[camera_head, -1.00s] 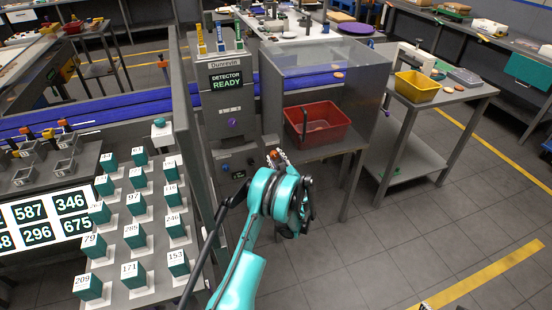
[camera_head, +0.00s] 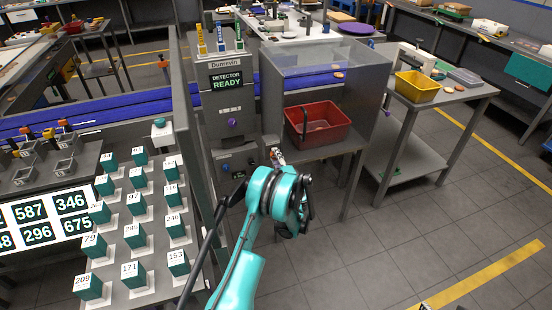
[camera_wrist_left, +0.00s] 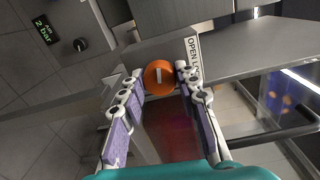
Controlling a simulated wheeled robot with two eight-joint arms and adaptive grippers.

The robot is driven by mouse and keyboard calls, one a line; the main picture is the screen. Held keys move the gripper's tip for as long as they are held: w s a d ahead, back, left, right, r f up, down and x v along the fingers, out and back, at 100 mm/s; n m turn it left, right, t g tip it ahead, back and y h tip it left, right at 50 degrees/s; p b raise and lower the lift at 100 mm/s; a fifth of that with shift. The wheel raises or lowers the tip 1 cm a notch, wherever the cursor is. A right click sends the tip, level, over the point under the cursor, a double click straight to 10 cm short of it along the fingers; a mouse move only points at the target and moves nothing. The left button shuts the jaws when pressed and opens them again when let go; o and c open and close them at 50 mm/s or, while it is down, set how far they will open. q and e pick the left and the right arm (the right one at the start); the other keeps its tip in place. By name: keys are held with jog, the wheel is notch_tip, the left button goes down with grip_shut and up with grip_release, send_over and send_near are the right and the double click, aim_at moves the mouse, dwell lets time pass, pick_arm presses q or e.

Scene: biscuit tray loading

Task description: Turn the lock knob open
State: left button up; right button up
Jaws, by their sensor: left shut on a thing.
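The lock knob (camera_wrist_left: 160,78) is a round orange knob with a short white mark, seen in the left wrist view. The mark stands nearly upright in that picture. A white label (camera_wrist_left: 193,50) reading "OPEN" and part of another word is beside it, partly covered by a finger. My left gripper (camera_wrist_left: 159,74) has its fingers on both sides of the knob and is shut on it. In the head view my left gripper (camera_head: 278,157) is at the detector cabinet's lower right, in front of the reject box, and the knob is hidden there. My right gripper is not in view.
A clear-walled box (camera_head: 362,103) holds a red bin (camera_head: 342,113). The detector cabinet (camera_head: 222,110) shows "DETECTOR READY" and carries a purple button (camera_head: 232,123). A side table (camera_head: 450,97) with a yellow bin (camera_head: 416,86) stands right. The floor at lower right is largely clear.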

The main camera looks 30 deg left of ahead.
pick_arm(q)
jog(key=shift+n, duration=1.5)
jog(key=o, duration=1.2)
jog(key=shift+c, duration=0.2)
jog(key=v, duration=0.7)
jog(key=shift+s+d, duration=0.2)
jog(key=shift+s, duration=0.05)
